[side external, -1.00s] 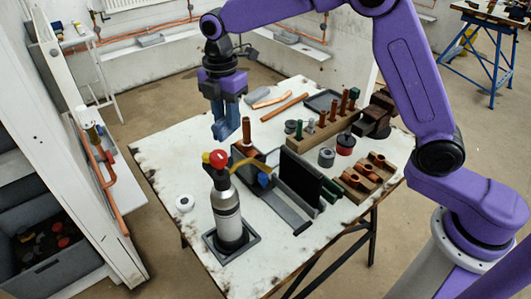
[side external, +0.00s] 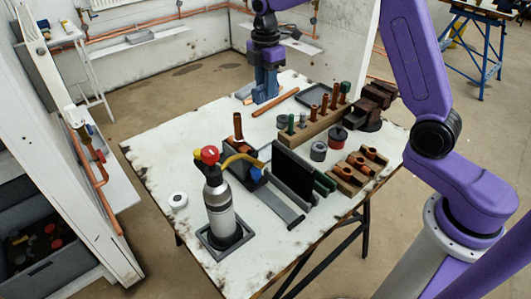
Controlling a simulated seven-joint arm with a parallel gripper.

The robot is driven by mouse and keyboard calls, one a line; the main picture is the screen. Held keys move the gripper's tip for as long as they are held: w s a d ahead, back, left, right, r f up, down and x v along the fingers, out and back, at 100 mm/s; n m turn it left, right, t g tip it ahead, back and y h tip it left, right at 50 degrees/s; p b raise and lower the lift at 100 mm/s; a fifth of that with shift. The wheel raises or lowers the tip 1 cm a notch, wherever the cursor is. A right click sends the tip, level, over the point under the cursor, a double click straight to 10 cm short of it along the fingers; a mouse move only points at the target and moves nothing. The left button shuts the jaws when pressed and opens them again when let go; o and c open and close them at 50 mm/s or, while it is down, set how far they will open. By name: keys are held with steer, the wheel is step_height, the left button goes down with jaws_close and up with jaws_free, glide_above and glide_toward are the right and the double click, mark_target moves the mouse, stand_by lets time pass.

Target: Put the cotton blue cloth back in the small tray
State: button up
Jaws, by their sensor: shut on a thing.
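My gripper (side external: 266,92), with blue fingers, is low over the back of the white table, just behind a copper pipe. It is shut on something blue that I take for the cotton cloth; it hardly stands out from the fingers. A pale flat strip (side external: 247,94) shows beside the gripper at its left. A shallow dark tray (side external: 305,97) lies to the right of the gripper, apart from it, and looks empty.
The copper pipe (side external: 275,103) lies in front of my gripper. A wooden block with upright copper pieces (side external: 313,128) stands to the right.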

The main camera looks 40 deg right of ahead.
glide_above(265, 155)
step_height(265, 155, down, 21)
steer(key=shift+d+r, duration=0.1)
steer(key=shift+r, duration=0.05)
stand_by(0.4)
steer(key=o, duration=0.9)
steer(key=shift+o, duration=0.2)
